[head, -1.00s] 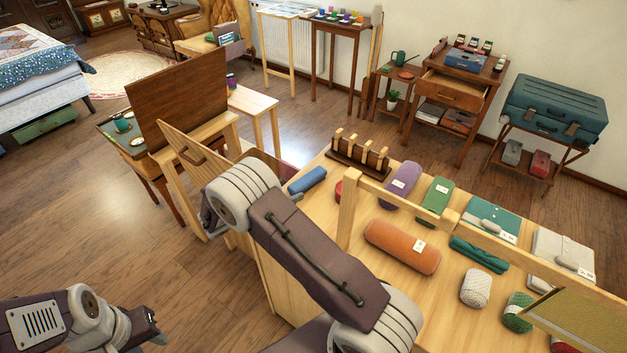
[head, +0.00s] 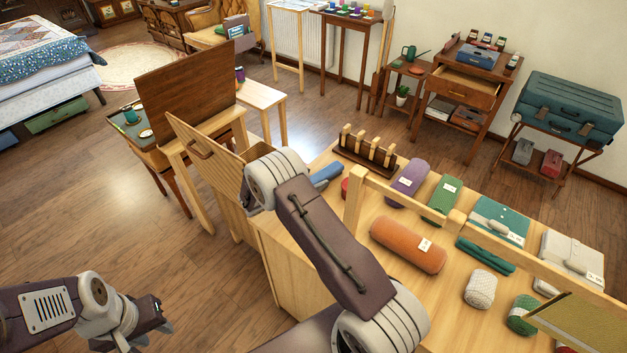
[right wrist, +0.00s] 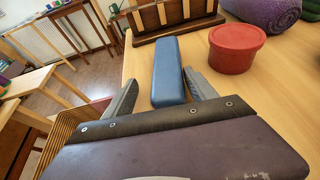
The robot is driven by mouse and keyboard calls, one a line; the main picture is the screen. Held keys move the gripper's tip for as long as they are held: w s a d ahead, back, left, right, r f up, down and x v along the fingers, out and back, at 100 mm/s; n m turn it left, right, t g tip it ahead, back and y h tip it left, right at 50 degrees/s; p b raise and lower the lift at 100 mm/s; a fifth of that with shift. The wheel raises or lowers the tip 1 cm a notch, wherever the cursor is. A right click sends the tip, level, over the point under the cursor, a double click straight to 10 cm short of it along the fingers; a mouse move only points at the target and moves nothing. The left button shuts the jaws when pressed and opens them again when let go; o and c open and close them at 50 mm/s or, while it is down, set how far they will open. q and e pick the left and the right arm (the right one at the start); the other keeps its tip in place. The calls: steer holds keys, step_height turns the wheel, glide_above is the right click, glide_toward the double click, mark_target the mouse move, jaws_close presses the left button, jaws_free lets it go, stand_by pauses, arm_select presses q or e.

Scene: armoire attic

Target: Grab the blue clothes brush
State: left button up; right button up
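The blue clothes brush (head: 326,173) lies on the light wooden worktop near its left end, partly covered by my right arm in the head view. In the right wrist view the brush (right wrist: 169,66) is a long blue block pointing away from me. My right gripper (right wrist: 160,78) is open, with one finger on each side of the brush's near part. Gaps show between the fingers and the brush. My left gripper (head: 157,322) is low at the left, over the floor and far from the brush; its opening is unclear.
A red lidded tub (right wrist: 236,48) stands close to the right of the right gripper. A dark wooden rack (head: 366,153) stands behind the brush. A wooden rail (head: 407,201) crosses above the worktop. An orange roll (head: 407,245) lies further right.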

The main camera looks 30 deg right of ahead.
jaws_close()
steer(key=shift+r, duration=0.1)
step_height(320, 180, up, 4)
steer(key=shift+w+r, duration=0.1)
steer(key=shift+r, duration=0.1)
steer(key=w+a+r, duration=0.1)
steer(key=w+r, duration=0.5)
steer(key=w, duration=0.5)
steer(key=shift+w+a+r, duration=0.15)
steer(key=shift+a+r, duration=0.1)
steer(key=shift+a, duration=0.1)
